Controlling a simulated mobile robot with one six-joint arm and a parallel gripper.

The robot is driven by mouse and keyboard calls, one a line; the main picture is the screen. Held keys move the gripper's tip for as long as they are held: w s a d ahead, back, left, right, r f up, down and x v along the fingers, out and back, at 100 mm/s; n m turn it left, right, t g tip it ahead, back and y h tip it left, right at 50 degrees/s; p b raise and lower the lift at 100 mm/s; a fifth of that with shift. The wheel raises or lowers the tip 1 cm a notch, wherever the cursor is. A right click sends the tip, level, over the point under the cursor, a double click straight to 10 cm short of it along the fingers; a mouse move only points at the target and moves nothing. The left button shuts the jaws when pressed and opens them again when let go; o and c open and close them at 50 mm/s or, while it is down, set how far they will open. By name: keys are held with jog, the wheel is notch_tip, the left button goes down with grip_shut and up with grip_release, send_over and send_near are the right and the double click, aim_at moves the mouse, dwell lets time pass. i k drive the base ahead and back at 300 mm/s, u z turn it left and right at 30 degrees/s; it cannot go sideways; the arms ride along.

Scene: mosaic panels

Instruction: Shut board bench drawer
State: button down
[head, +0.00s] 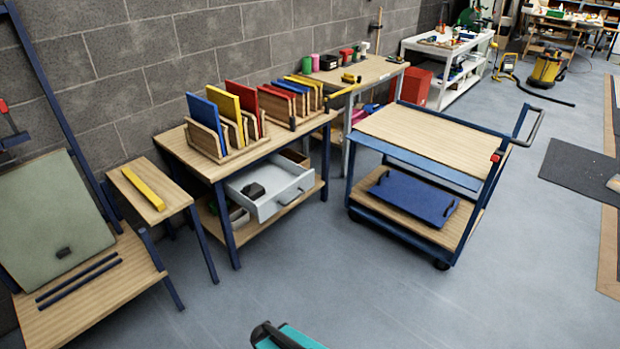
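The board bench (180,152) stands against the block wall, with coloured and wooden boards upright in racks on its top. Its light grey drawer (287,197) hangs under the top and is pulled well out toward the front right. A handle shows on the drawer front. A small dark object (253,191) lies inside the drawer. My gripper cannot be made out in this view. Only a teal and black piece shows at the bottom edge, and I cannot tell which part it is.
A blue-framed trolley (440,139) with a blue panel (413,197) on its lower shelf stands right of the bench. A narrow side table (150,191) with a yellow bar stands left. The floor (330,275) in front of the drawer is clear.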

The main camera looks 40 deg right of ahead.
aim_at(284, 181)
jog(key=z, duration=0.1)
jog(key=i, duration=0.95)
